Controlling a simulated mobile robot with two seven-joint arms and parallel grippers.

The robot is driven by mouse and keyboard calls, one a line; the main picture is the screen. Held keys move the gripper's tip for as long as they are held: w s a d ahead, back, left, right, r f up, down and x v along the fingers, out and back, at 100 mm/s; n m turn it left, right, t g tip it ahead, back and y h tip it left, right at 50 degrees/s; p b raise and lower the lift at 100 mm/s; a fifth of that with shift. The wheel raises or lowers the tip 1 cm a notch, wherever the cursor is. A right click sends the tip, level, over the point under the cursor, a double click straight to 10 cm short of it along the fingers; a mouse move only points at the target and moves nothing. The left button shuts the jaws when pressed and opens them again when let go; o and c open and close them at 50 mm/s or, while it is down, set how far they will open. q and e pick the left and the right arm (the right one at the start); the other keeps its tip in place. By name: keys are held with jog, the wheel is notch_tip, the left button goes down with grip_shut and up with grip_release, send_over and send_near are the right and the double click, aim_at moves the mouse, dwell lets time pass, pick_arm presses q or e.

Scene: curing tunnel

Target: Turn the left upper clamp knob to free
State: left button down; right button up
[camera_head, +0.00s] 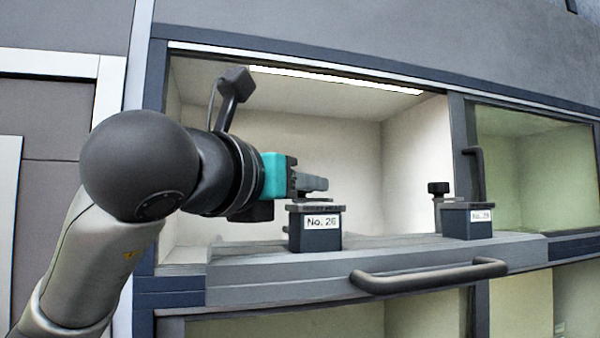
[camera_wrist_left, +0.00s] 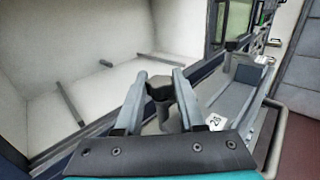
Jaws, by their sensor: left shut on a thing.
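The left upper clamp knob (camera_wrist_left: 160,87) is dark and stands on a short post. In the wrist view it sits between the two fingers of my left gripper (camera_wrist_left: 158,75), which is shut on it. In the head view my left gripper (camera_head: 312,183) reaches in from the left, its fingers just above and behind the block labelled No. 26 (camera_head: 316,240). There the fingers hide the knob. How far the knob is turned cannot be told. My right gripper is in neither view.
A second dark knob (camera_head: 438,188) stands farther right, near another labelled block (camera_head: 468,225). A bar handle (camera_head: 430,278) juts out from the drawer front (camera_head: 270,288). The lit chamber (camera_head: 340,140) behind looks mostly empty. A dark upright frame (camera_head: 462,150) stands at right.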

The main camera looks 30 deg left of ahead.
pick_arm(q)
jog(key=shift+n+y, duration=0.6)
jog(key=shift+y, duration=0.4)
jog(key=shift+n+y, duration=0.3)
jog(key=shift+y, duration=0.1)
jog(key=c, duration=0.5)
grip_release()
jog(key=shift+s, duration=0.1)
jog(key=v, duration=0.2)
jog(key=shift+s+d+b, duration=0.15)
jog(key=shift+s+b, duration=0.2)
jog(key=shift+b, duration=0.05)
jog(key=shift+s+d+r, duration=0.15)
jog(key=shift+s, duration=0.45)
jog(key=shift+b+v, duration=0.35)
jog(key=shift+v, duration=1.5)
jog(key=shift+b+v, duration=1.3)
jog(key=shift+v, duration=2.4)
